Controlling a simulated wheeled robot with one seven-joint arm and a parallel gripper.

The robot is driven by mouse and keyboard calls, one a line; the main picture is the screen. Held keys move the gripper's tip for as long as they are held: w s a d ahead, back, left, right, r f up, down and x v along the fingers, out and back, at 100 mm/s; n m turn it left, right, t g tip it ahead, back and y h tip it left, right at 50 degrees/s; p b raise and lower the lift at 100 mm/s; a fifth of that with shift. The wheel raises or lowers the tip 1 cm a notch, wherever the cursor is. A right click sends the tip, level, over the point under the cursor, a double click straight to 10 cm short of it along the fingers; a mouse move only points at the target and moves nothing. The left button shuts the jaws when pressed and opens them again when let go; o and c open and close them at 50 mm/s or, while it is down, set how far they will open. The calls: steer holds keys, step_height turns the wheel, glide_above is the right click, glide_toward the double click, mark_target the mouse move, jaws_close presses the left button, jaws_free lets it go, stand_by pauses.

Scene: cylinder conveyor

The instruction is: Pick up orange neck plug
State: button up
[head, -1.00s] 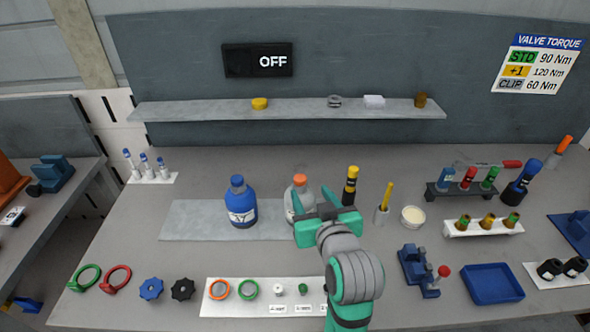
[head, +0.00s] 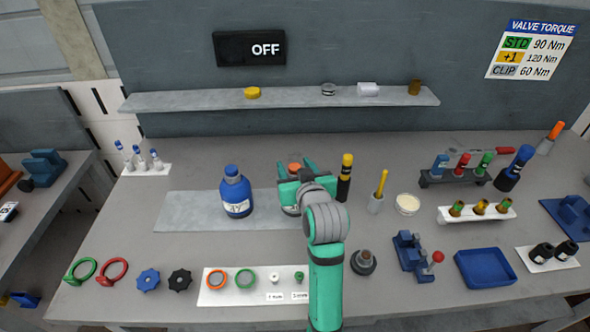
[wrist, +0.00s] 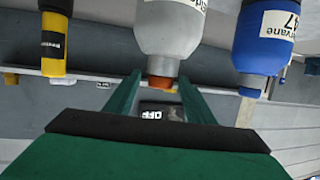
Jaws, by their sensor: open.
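The orange neck plug (head: 294,167) sits in the neck of a grey bottle (wrist: 170,28) with a white label. The bottle stands on a grey mat (head: 185,215), mostly hidden behind my gripper in the head view. My gripper (head: 296,174) is open, its two green fingers pointing at the bottle's neck. In the wrist view, which looks upside down, the plug (wrist: 160,83) appears between the fingers, with space showing on both sides. I cannot tell from these frames whether either finger touches it.
A blue bottle (head: 236,193) stands to the left on the same mat. A black and yellow cylinder (head: 345,178) stands close on the right, and a small cup with a yellow stick (head: 378,200) beyond it. A shelf (head: 300,96) runs along the back wall.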

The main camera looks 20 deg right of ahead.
steer(key=c, duration=1.1)
